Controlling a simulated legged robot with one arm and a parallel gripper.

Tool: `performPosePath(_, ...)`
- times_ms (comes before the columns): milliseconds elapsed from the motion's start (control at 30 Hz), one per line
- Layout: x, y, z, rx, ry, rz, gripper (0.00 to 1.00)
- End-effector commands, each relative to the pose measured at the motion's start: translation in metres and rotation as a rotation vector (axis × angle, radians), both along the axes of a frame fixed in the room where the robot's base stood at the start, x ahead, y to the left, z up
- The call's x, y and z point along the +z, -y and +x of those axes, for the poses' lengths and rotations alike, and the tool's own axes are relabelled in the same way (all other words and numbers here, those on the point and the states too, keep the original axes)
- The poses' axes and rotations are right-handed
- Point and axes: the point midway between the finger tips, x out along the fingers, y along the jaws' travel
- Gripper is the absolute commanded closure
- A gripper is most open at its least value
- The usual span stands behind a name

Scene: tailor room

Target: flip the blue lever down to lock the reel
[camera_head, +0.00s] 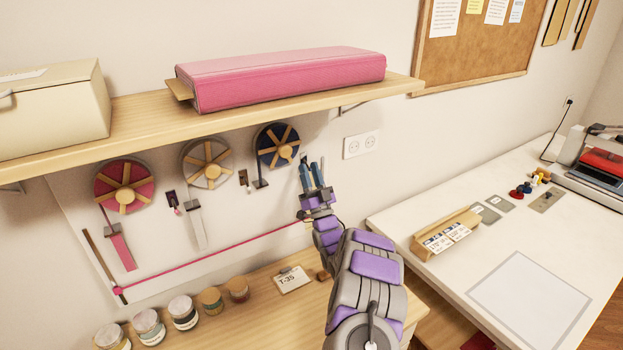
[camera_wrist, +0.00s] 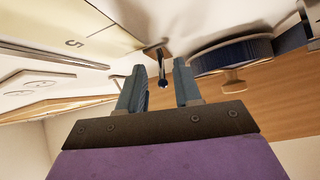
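The blue reel (camera_head: 277,145) hangs on the wall under the shelf, right of the red and white reels. In the wrist view its dark blue side (camera_wrist: 235,55) is at the upper right. The blue lever (camera_wrist: 163,80), a thin dark stem with a small dark blue knob, sticks out from a small wall bracket. My gripper (camera_head: 311,166) is just right of the blue reel near the wall, open. In the wrist view the lever shows between the open fingertips (camera_wrist: 160,68), with gaps on both sides. In the head view my gripper hides the lever.
The red reel (camera_head: 124,186) and white reel (camera_head: 207,163) hang to the left. A wooden shelf (camera_head: 140,112) with a pink fabric bolt (camera_head: 280,78) juts out above. A wooden bench (camera_head: 235,322) with several jars is below. A white table (camera_head: 400,213) stands right.

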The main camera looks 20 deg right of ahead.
Motion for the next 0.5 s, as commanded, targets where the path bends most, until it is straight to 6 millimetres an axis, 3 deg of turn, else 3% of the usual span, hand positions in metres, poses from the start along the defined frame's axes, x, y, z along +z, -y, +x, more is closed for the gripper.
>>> performPosePath(167, -0.009, 0.001, -0.007, -0.001, -0.003, -0.001, 0.66)
performPosePath(500, -0.049, 0.003, -0.041, 0.000, -0.001, 0.003, 0.66)
